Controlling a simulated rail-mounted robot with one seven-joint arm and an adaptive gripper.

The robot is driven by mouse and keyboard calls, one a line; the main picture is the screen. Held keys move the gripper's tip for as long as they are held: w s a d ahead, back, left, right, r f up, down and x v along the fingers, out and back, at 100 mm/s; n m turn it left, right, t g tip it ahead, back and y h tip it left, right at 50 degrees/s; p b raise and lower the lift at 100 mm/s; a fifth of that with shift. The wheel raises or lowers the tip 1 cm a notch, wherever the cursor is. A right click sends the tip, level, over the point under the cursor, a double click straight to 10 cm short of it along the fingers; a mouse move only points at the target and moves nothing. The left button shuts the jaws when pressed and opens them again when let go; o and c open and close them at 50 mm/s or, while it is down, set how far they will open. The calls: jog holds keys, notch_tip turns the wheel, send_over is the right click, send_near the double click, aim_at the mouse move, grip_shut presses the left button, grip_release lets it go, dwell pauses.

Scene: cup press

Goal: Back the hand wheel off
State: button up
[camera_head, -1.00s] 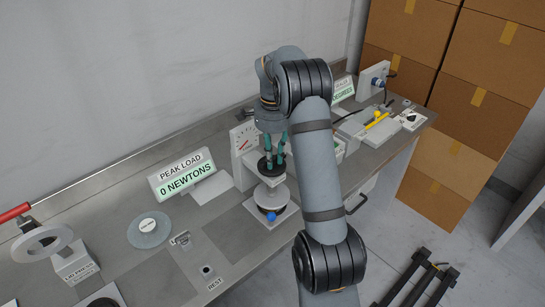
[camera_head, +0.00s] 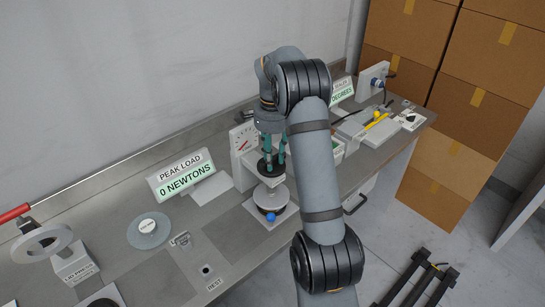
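The black hand wheel (camera_head: 270,169) tops the press, above a pale grey round plate (camera_head: 271,195). A blue ball (camera_head: 271,217) shows at the front below that plate. My gripper (camera_head: 274,162) points down at the wheel, with its teal fingers at the wheel's middle. The fingers stand apart, one on each side, but the view is too small to show whether they grip the hub or only straddle it. My arm passes close on the right of the press.
The peak load display (camera_head: 183,175) reads 0 newtons, left of the press. A grey disc (camera_head: 149,230) and a lid press (camera_head: 75,264) with a red handle lie further left. Another station (camera_head: 372,127) with yellow parts is at the right.

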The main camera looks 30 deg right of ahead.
jog(key=shift+o, duration=1)
notch_tip(320, 180, up, 12)
jog(key=shift+f, duration=0.15)
notch_tip(320, 180, down, 12)
jog(key=shift+r, duration=0.1)
dwell(0.5)
